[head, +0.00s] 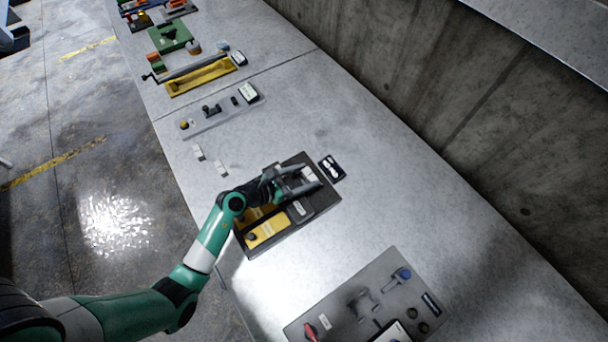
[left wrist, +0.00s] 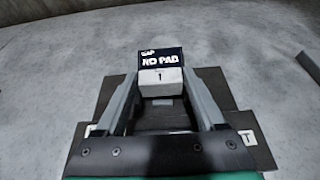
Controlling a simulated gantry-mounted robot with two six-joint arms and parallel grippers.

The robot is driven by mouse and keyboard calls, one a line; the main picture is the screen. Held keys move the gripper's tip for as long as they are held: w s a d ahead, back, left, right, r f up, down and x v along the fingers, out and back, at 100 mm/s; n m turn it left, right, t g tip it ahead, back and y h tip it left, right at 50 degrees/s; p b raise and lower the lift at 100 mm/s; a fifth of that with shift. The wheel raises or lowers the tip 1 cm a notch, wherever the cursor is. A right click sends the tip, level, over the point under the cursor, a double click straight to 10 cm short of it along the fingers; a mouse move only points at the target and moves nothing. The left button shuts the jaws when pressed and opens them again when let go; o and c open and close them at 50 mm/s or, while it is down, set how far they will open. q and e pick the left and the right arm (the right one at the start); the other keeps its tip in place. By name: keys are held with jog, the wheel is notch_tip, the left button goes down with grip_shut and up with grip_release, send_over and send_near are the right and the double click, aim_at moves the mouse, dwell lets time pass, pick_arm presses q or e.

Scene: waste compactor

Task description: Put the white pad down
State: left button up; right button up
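The white pad (left wrist: 160,78), marked "1", sits between the fingertips of my left gripper (left wrist: 161,88). It spans the gap, and both fingers appear to touch its sides. In the head view my left gripper (head: 309,178) is over the far end of a dark fixture plate (head: 322,199), with the white pad (head: 311,173) at its tips. Whether the pad rests on the plate or hangs just above it is unclear. A black card reading "NO PAD" (left wrist: 160,58) lies just beyond; it also shows in the head view (head: 331,168). My right gripper is out of view.
Yellow blocks (head: 268,231) sit on the plate's near side. Two small white pieces (head: 198,152) (head: 221,168) lie on the grey table to the left. A grey tool board (head: 345,301) lies in front. Other fixtures (head: 202,75) stand farther back, and a concrete wall (head: 440,110) borders the right.

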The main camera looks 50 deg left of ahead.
pick_arm(q)
jog(key=o, duration=0.3)
jog(key=shift+r, duration=0.45)
jog(key=p+v, duration=0.3)
jog(key=v, duration=0.9)
jog(key=shift+r, duration=0.2)
